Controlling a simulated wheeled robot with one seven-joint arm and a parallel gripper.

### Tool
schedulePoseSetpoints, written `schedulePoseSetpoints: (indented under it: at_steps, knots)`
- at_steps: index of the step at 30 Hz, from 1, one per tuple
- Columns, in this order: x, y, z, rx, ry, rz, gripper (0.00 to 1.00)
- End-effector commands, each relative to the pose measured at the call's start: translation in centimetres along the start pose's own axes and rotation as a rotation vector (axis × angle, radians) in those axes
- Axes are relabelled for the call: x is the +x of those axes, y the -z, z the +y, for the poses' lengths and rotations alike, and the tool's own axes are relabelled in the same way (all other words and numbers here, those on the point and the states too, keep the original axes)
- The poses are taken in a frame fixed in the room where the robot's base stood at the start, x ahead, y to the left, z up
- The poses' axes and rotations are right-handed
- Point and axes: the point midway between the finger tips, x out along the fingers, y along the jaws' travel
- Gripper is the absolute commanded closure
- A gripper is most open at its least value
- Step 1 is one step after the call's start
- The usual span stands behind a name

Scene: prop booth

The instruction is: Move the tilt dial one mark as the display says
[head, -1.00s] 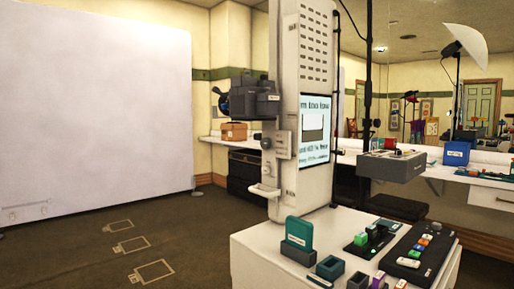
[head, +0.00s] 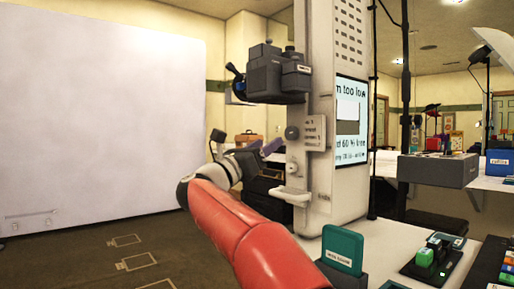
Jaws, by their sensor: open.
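The white column carries a grey camera unit (head: 275,78) with a dark blue round part on its left side. Below it, a round grey knob (head: 292,132) sits beside a small label plate (head: 314,132); I cannot read whether this is the tilt dial or see its marks. The display (head: 351,120) on the column is cut off at its edges; "too low" and "60 % free" are legible, above and below a white-and-dark picture. My gripper (head: 262,148) is open, with purplish fingers, left of the column and a little below the knob. It appears apart from the knob.
A small white ledge (head: 291,196) juts from the column below the knob. A teal card box (head: 342,248) and a device with a green block (head: 425,257) stand on the white table at the lower right. A large white screen (head: 100,125) fills the left.

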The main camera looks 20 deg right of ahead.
Motion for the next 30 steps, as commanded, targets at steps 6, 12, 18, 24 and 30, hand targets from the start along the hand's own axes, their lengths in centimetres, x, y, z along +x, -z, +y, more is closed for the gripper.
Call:
schedulePoseSetpoints:
  at_steps: [6, 12, 18, 24, 30]
  knots:
    - [0.9, 1.4, -0.6, 0.065, 0.073, 0.051, 0.44]
    - [4.1, 1.4, -0.8, 0.063, 0.073, 0.049, 0.44]
    - [6.8, 1.6, -1.0, 0.062, 0.07, 0.048, 0.44]
    - [7.9, 1.7, -1.0, 0.062, 0.067, 0.047, 0.44]
    - [7.9, 1.7, -1.0, 0.061, 0.067, 0.046, 0.44]
